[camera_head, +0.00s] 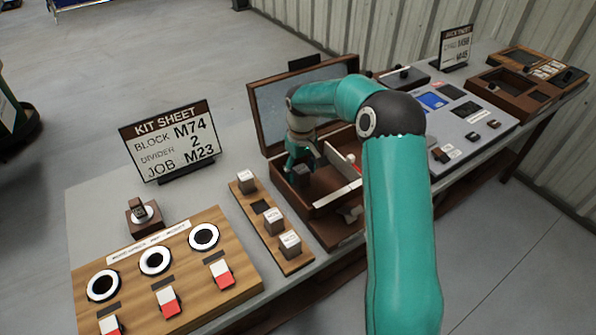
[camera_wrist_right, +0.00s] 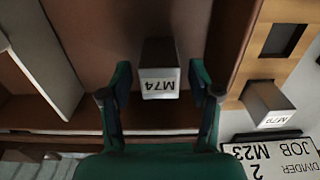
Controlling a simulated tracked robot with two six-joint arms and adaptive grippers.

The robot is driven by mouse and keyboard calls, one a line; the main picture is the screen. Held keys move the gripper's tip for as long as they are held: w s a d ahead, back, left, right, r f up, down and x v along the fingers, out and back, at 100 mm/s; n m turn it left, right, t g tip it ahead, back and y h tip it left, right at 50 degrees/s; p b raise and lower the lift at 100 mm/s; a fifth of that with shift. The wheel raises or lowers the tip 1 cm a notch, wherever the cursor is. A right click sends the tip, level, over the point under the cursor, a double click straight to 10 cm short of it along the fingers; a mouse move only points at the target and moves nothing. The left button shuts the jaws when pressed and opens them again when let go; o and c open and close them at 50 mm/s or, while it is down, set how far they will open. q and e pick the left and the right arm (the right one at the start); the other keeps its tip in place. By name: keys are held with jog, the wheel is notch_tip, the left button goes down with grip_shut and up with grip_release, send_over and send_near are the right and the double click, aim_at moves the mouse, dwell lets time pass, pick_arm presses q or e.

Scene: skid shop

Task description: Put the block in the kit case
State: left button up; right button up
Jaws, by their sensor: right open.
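The kit case (camera_head: 318,201) stands open on the bench, its lid raised at the back. My right gripper (camera_head: 301,170) reaches down into its left compartment. In the right wrist view the block marked M74 (camera_wrist_right: 159,83) sits between the spread fingers of the right gripper (camera_wrist_right: 160,90), with a gap on each side. The block is inside the case walls; whether it rests fully on the floor is hard to tell. In the head view it shows only as a dark shape by the fingers. My left gripper is out of view.
A wooden rack (camera_head: 267,228) left of the case holds three blocks and one empty square slot (camera_head: 260,206). The kit sheet (camera_head: 170,140) reads block M74, divider 2, job M23. A panel with dials (camera_head: 155,260) stands front left. A grey console (camera_head: 460,120) is right of the case.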

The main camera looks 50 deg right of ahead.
aim_at(301, 169)
notch_tip(301, 169, up, 12)
jog(key=shift+r, duration=0.15)
dwell(0.4)
dwell(0.4)
